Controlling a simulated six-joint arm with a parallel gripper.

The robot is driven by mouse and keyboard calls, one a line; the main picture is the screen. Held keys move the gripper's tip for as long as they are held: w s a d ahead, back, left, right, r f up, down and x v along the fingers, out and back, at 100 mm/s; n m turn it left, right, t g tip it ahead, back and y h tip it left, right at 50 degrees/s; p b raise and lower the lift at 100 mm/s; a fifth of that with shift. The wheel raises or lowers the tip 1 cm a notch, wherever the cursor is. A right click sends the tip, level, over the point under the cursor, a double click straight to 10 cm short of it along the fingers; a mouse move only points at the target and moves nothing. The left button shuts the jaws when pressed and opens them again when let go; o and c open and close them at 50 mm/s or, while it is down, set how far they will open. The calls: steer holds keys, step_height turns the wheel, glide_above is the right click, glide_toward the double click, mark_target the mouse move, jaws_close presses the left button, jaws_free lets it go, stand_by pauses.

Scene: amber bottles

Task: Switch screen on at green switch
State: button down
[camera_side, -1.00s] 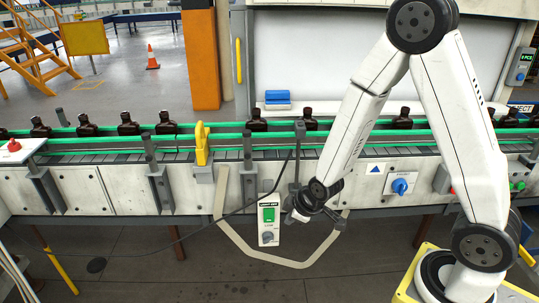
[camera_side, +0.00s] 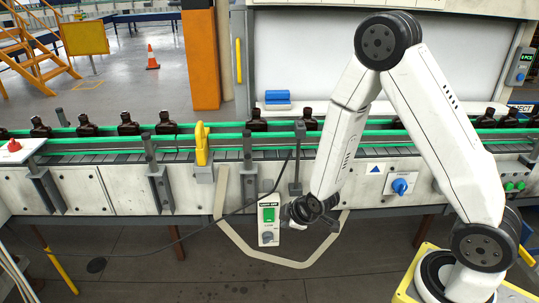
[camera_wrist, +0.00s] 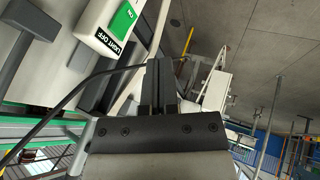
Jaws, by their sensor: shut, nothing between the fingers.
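The green switch (camera_side: 269,214) sits on a white control box (camera_side: 268,238) on the front of the conveyor, above a grey knob. In the wrist view the green switch (camera_wrist: 124,17) shows at the top, with a label reading "LIGHT OFF" beside it. My gripper (camera_side: 287,212) is just right of the box in the side view, apart from the switch as far as I can tell. In the wrist view my gripper (camera_wrist: 158,65) has its dark fingers together, empty, below and right of the switch. The large pale screen panel (camera_side: 330,55) stands behind the conveyor.
Several amber bottles (camera_side: 165,122) stand along the conveyor between green rails (camera_side: 100,139). A black cable (camera_side: 225,213) runs to the box area. A blue knob (camera_side: 400,186) and green buttons (camera_side: 514,186) are further right. A pale bent guard (camera_side: 300,264) surrounds the box below.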

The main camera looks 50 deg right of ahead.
mark_target(271, 222)
steer(key=shift+w+d+f, duration=0.6)
steer(key=shift+w+f, duration=0.8)
steer(key=shift+w+d+f, duration=0.55)
steer(key=shift+w+f, duration=0.85)
steer(key=shift+f, duration=0.05)
steer(key=shift+w+d+f, duration=0.6)
steer(key=shift+w+f, duration=0.8)
steer(key=shift+w+d+f, duration=0.15)
steer(key=shift+w, duration=0.05)
